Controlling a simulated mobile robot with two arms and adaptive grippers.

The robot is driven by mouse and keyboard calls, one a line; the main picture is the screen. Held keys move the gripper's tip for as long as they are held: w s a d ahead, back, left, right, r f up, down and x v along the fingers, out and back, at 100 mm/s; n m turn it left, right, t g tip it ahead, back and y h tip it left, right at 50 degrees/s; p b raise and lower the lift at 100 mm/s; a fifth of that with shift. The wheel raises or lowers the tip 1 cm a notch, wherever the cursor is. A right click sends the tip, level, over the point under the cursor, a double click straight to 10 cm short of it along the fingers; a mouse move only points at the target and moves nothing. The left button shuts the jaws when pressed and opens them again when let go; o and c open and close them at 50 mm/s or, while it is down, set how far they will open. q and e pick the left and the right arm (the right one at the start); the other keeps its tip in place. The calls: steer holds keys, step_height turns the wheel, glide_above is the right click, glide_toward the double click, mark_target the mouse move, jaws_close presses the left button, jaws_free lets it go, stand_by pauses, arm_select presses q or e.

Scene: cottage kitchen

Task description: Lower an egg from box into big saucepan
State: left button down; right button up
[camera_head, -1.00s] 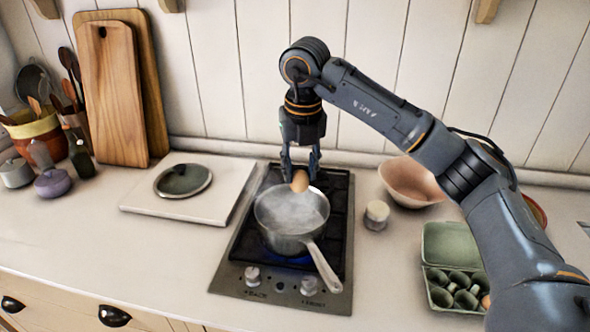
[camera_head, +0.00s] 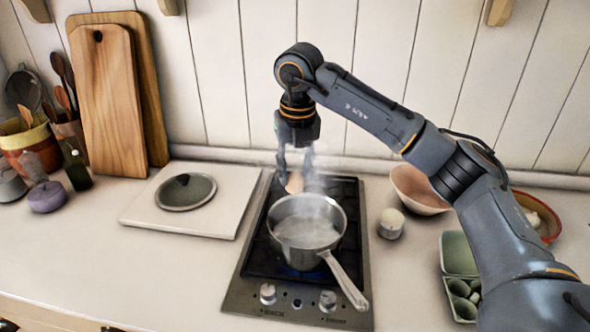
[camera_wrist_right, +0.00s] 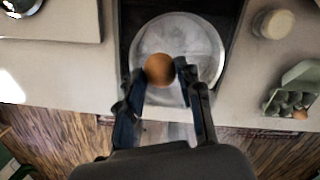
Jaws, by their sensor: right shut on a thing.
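A brown egg (camera_head: 294,183) is held between the fingers of my right gripper (camera_head: 295,172), just above the far rim of the saucepan. In the right wrist view the egg (camera_wrist_right: 159,69) sits between the two fingertips (camera_wrist_right: 160,72), in front of the pan. The steel saucepan (camera_head: 328,244) stands on the hob with steaming water in it, its handle toward the front right. The green egg box (camera_head: 458,252) is open at the right, partly hidden by my right arm; a brown egg (camera_wrist_right: 300,114) shows in it in the right wrist view. My left gripper is out of view.
A red-rimmed dish (camera_head: 546,214) is behind my arm. The front left counter is clear.

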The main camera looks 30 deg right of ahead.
steer(key=shift+f, duration=0.1)
step_height(320, 180, down, 8)
steer(key=b, duration=0.5)
steer(key=shift+f+b, duration=0.15)
steer(key=shift+b, duration=0.2)
stand_by(0.8)
steer(key=shift+f+b, duration=1.7)
steer(key=shift+f, duration=0.85)
stand_by(1.3)
steer(key=o, duration=0.8)
steer(key=shift+o, duration=0.2)
steer(key=r, duration=0.4)
steer(key=s+r, duration=0.1)
steer(key=r, duration=0.7)
steer(key=shift+s+a, duration=0.15)
steer(key=shift+s, duration=0.05)
